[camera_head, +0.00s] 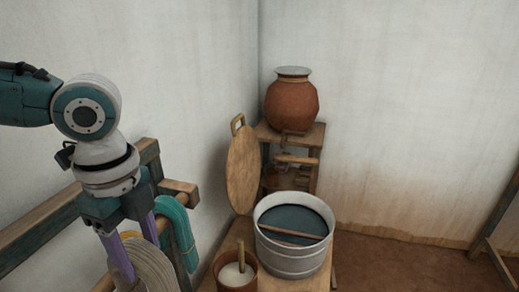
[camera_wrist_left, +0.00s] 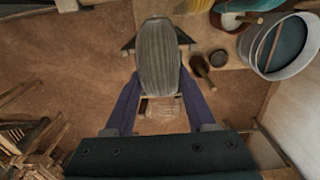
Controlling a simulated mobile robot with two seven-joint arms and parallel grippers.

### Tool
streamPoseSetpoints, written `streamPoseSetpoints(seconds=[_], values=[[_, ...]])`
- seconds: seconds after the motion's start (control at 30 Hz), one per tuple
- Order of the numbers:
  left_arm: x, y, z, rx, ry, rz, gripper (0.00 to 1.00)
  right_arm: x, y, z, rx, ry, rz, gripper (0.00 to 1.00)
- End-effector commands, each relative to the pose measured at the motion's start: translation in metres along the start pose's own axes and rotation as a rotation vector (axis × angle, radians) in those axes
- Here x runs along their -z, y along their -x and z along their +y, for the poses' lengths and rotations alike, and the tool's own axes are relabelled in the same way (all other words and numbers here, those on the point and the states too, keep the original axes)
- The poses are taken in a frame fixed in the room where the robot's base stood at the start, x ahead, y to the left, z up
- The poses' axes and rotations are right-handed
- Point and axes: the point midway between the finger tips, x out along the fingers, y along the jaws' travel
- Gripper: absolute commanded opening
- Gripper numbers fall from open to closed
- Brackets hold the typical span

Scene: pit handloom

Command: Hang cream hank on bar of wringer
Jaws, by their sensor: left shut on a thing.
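The cream hank (camera_head: 152,268) hangs at the bottom left of the head view, partly cut off by the lower edge. My left gripper (camera_head: 136,240) points down with its purple fingers closed on the hank. In the left wrist view the hank (camera_wrist_left: 160,55) sits between the two fingers of my left gripper (camera_wrist_left: 159,80), looking greyish in the shade. A wooden frame with a short bar (camera_head: 178,189) stands along the left wall, behind the gripper; I cannot tell for sure that it is the wringer. My right gripper is not in view.
A teal hank (camera_head: 182,232) hangs beside the held hank. A metal tub (camera_head: 292,262) of dark liquid with a stick across it, a clay pot (camera_head: 236,281) and a round wooden lid (camera_head: 243,170) are to the right. A clay jar (camera_head: 292,104) stands on a shelf in the corner.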

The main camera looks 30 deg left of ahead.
Motion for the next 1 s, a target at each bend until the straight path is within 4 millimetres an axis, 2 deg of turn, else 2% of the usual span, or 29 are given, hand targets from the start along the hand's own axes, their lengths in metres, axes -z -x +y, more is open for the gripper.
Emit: streamPoseSetpoints(seconds=[0.23, 1.0], values=[[0.018, -0.002, 0.001, -0.001, -0.012, 0.005, 0.07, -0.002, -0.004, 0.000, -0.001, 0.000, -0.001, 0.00], [0.103, -0.002, 0.001, 0.000, -0.010, 0.004, 0.07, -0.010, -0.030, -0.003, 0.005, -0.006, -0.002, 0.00]])
